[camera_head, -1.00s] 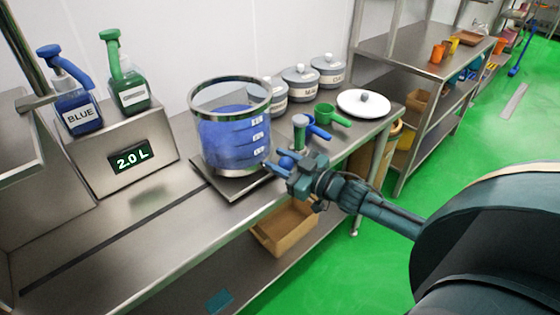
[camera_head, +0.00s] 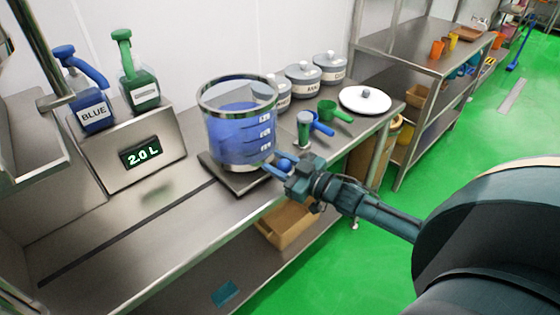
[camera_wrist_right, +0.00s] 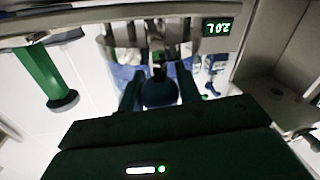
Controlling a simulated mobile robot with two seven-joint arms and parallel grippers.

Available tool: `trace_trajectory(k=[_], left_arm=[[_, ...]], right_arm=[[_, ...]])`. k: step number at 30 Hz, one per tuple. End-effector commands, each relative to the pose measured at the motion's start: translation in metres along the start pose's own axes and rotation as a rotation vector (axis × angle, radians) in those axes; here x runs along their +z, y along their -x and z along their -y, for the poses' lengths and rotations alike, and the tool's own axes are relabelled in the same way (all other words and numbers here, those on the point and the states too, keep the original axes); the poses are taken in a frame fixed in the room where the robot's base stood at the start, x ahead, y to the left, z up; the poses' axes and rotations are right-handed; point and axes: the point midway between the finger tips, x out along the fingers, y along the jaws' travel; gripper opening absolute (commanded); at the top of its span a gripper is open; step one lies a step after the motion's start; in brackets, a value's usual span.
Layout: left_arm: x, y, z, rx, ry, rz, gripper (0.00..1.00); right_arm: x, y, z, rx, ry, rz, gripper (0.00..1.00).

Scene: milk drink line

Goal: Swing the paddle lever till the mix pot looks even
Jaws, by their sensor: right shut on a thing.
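The mix pot (camera_head: 238,140) is a clear vessel with a steel rim, standing on a dark square base on the steel bench. It holds blue liquid, which looks mostly one blue with slightly paler patches low down. The paddle lever's blue ball knob (camera_head: 284,164) sticks out at the pot's front right. My right gripper (camera_head: 279,168) is shut on this knob, close beside the pot. In the right wrist view the knob (camera_wrist_right: 160,94) sits between the two dark fingers. The paddle inside the pot cannot be made out. My left gripper is not in view.
A sloped stand with a 2.0 L display (camera_head: 142,153) carries a blue pump bottle (camera_head: 92,112) and a green one (camera_head: 140,92). The front left bench is clear.

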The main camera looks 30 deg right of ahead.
Motion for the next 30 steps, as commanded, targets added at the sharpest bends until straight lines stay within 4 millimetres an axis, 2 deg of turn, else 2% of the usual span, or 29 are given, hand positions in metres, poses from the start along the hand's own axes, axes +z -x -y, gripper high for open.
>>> trace_trajectory(k=[9, 10, 17, 26, 30], left_arm=[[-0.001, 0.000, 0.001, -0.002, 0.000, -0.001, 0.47], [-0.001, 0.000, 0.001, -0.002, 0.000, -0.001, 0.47], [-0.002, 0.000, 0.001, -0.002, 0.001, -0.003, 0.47], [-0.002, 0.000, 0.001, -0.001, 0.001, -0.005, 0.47], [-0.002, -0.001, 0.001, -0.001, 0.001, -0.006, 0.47]], right_arm=[[-0.001, 0.000, 0.002, -0.004, -0.001, -0.004, 0.00], [-0.001, 0.000, 0.002, -0.004, -0.001, -0.004, 0.35], [-0.001, 0.000, 0.001, -0.002, -0.001, -0.002, 0.54], [0.000, 0.002, 0.000, 0.000, -0.001, 0.000, 0.55], [0.002, 0.014, 0.001, -0.001, -0.002, 0.002, 0.55]])
